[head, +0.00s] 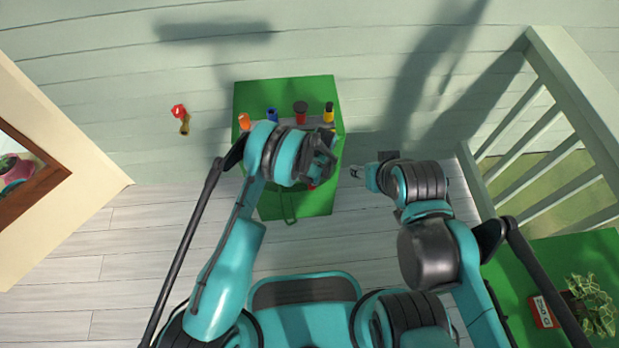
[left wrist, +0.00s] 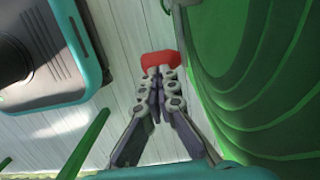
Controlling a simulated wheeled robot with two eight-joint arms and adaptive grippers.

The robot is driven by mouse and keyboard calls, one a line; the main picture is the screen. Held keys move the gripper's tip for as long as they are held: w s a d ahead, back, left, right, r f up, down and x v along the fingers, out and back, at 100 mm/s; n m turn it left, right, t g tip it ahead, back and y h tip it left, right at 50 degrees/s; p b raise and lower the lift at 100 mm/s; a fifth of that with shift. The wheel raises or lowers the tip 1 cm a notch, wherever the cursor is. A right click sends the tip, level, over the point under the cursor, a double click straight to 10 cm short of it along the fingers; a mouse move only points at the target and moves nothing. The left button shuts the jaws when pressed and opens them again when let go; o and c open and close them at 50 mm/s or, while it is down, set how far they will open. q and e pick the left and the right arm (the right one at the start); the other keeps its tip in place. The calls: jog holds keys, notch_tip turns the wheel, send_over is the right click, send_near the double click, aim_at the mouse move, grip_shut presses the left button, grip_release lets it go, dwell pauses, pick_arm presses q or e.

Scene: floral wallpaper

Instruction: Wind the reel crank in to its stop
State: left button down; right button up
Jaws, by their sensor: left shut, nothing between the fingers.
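The green reel (left wrist: 275,70) fills the right side of the left wrist view, with ring-shaped ridges on its face. A red knob (left wrist: 162,64), which looks like the crank's handle, is just beyond the fingertips of my left gripper (left wrist: 160,78). The gripper is shut with nothing between its fingers; whether it touches the knob I cannot tell. In the head view my left arm hides most of the reel, and only a bit of red (head: 312,186) shows below the wrist. My right gripper (head: 357,172) is to the right of the green stand, away from it.
The green stand (head: 285,92) carries an orange (head: 244,121), a blue (head: 272,115), a red (head: 300,112) and a yellow (head: 328,112) item along its back. A green table (head: 590,250) is at lower right.

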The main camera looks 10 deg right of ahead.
pick_arm(q)
jog(key=shift+d+f, duration=0.2)
jog(key=shift+f, duration=1.15)
jog(key=shift+d+f, duration=0.2)
jog(key=shift+f, duration=1.15)
